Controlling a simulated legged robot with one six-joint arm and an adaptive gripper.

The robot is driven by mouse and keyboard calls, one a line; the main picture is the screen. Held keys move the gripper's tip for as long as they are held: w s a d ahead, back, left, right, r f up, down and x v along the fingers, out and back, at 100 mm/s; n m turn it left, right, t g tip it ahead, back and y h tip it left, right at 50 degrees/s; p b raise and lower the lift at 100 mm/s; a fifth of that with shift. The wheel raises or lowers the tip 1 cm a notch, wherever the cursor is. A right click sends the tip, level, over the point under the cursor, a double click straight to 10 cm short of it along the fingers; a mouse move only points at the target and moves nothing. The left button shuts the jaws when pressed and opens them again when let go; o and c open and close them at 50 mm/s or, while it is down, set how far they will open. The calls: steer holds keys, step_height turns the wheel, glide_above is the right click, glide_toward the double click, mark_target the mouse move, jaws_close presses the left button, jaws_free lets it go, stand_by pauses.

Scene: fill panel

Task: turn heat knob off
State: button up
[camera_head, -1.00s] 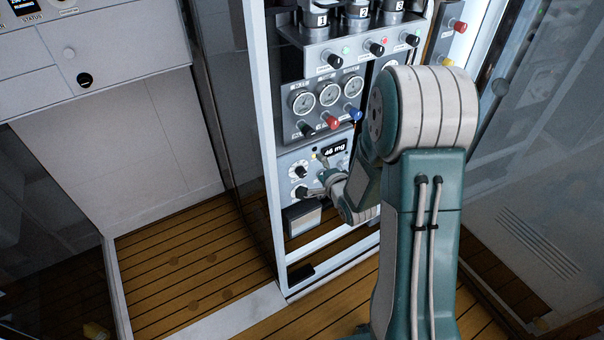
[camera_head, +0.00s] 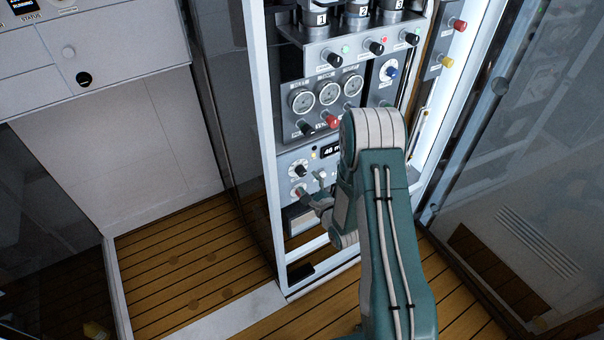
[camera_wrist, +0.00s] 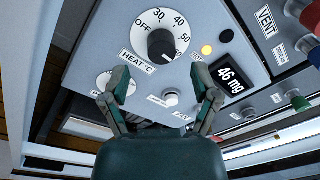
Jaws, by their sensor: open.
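The heat knob (camera_wrist: 161,43) is a round black knob on a white dial marked OFF, 30, 40 and 50, with a HEAT °C label below it. In the wrist view it is at the upper middle. In the head view the heat knob (camera_head: 299,170) is on the lower panel. My gripper (camera_wrist: 160,88) is open and empty in the wrist view, its fingertips apart below the dial and not around the knob. In the head view my gripper (camera_head: 312,196) is at the lower panel, partly hidden by my arm.
A display reading 46 mg (camera_wrist: 231,75) and a small white button (camera_wrist: 171,97) are close to the right finger. A second dial (camera_wrist: 108,84) is partly hidden behind the left finger. Gauges (camera_head: 329,92) and a red knob (camera_head: 332,121) are above.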

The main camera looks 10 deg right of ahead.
mark_target(302, 174)
steer(key=shift+x, duration=2.2)
steer(key=shift+s, duration=0.1)
jaws_close()
